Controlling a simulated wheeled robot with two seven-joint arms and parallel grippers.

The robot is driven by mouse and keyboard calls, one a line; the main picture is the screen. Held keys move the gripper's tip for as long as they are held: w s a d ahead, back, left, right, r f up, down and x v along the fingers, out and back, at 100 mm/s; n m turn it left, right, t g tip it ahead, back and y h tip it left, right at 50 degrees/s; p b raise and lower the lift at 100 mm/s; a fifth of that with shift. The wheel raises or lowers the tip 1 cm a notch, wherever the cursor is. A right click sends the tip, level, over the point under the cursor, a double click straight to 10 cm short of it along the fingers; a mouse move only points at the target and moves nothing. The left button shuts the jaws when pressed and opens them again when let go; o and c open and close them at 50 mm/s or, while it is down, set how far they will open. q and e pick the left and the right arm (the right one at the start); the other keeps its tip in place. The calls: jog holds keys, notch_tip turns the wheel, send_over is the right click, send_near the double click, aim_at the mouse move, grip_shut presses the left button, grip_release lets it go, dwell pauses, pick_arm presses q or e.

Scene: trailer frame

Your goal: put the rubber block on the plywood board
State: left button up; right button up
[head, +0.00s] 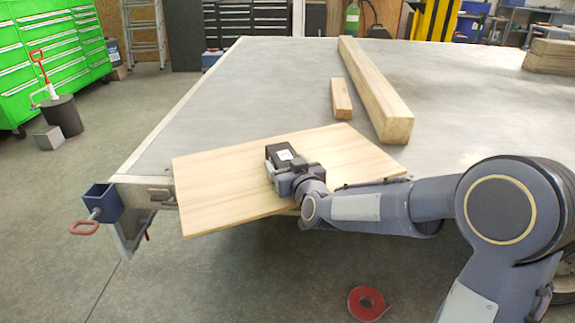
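The plywood board (225,190) is a pale, thin wooden sheet lying at the near edge of the metal trailer deck, with its near left corner sticking out past the edge. The rubber block (277,151) is small and black and is at my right gripper (286,164), over the middle of the board. My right gripper appears shut on the block; its fingers are partly hidden by the block and wrist. I cannot tell whether the block touches the board. My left gripper is out of view.
A long timber beam (375,90) and a short wooden piece (341,98) lie on the deck (255,90) behind the board. More timber (549,56) lies at far right. A blue bracket (102,202) with a red ring is at the deck's near left corner. A red roll (367,303) lies on the floor.

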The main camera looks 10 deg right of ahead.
jog(key=shift+o, duration=1)
jog(key=shift+r, duration=0.25)
jog(key=s+d+f+m+g+y+p, duration=0.1)
jog(key=s+g, duration=0.4)
jog(key=s, duration=1.3)
jog(key=s+d+f+m+g+p, duration=0.1)
jog(key=s+d+f+g, duration=0.3)
jog(key=s, duration=1.5)
jog(key=shift+d+f+m+g+y+p, duration=0.2)
jog(key=shift+m+g+y+p, duration=0.15)
jog(key=shift+m+g, duration=0.3)
jog(key=shift+r, duration=0.1)
